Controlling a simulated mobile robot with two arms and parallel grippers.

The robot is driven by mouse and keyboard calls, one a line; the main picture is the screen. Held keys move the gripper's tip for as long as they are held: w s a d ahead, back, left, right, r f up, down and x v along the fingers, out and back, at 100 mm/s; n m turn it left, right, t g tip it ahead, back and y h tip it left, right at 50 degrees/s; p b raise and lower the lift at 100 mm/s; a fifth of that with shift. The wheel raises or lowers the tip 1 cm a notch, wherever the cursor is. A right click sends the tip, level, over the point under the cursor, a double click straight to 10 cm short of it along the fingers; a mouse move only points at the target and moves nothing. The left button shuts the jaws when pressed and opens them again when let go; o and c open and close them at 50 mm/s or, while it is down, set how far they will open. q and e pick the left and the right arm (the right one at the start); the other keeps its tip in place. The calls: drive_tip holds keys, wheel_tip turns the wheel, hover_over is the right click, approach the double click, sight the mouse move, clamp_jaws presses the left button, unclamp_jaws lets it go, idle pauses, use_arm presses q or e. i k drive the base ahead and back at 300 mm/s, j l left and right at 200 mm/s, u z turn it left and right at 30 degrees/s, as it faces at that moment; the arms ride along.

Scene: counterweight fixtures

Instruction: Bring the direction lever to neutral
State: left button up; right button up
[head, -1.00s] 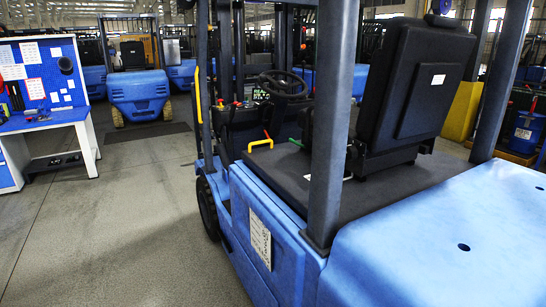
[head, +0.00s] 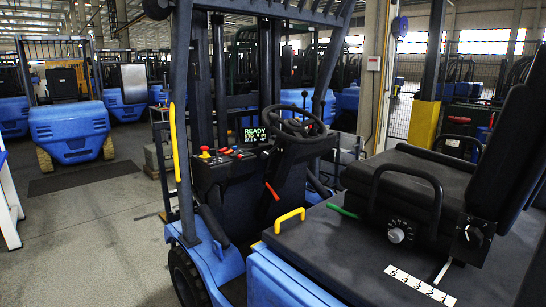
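A blue forklift fills the middle and right of the head view. Its black steering wheel (head: 293,122) stands behind the dash. A thin stalk with a dark knob (head: 305,94) rises at the wheel; it may be the direction lever, but its position cannot be read. A red lever (head: 272,191) slants below the wheel. A display (head: 255,135) reads READY, with smaller lines under it too small to read surely. Neither of my grippers is in view.
A console (head: 222,165) carries a red-and-yellow button (head: 204,151) and small red levers (head: 232,147). A yellow grab handle (head: 290,220), a green handle (head: 342,211) and the black seat (head: 415,185) are nearer. An upright post (head: 186,120) bounds the cab's left; open floor (head: 95,240) lies left.

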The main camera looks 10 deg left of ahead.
sight(265, 154)
drive_tip(key=i+j+z, duration=0.1)
drive_tip(key=i+j, duration=0.25)
drive_tip(key=j, duration=0.25)
drive_tip(key=i+j+z, duration=0.15)
drive_tip(key=i+j, duration=0.2)
drive_tip(key=j, duration=0.3)
drive_tip(key=i+j+z, duration=0.15)
drive_tip(key=j, duration=0.15)
